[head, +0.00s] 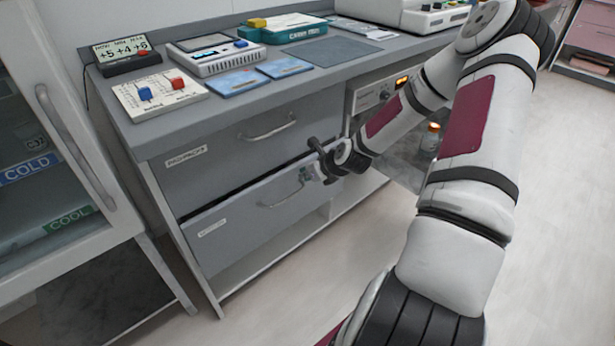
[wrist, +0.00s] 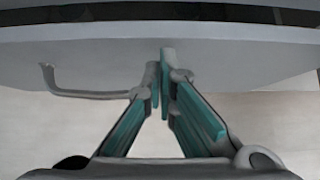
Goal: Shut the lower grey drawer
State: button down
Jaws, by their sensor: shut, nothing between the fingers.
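The lower grey drawer (head: 240,230) is open by a small amount in the head view, with a dark gap along its top edge below the upper grey drawer (head: 225,155). Its bar handle (head: 282,192) is on its front. My gripper (head: 308,174) is at the right part of the lower drawer's front, near its top edge. In the wrist view the drawer front (wrist: 100,55) fills the top, and the handle (wrist: 85,94) is left of my gripper (wrist: 163,80). The fingers are shut and empty, their tips at the drawer front; I cannot tell whether they touch it.
A glass-door cabinet (head: 60,140) stands close on the left. The counter (head: 165,132) above the drawers holds several devices and blue cards. An open shelf (head: 265,268) lies below the lower drawer. The floor (head: 300,300) in front is clear.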

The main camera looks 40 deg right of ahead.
aim_at(297, 166)
jog(key=shift+w+a+r, duration=0.1)
jog(key=shift+w, duration=2.1)
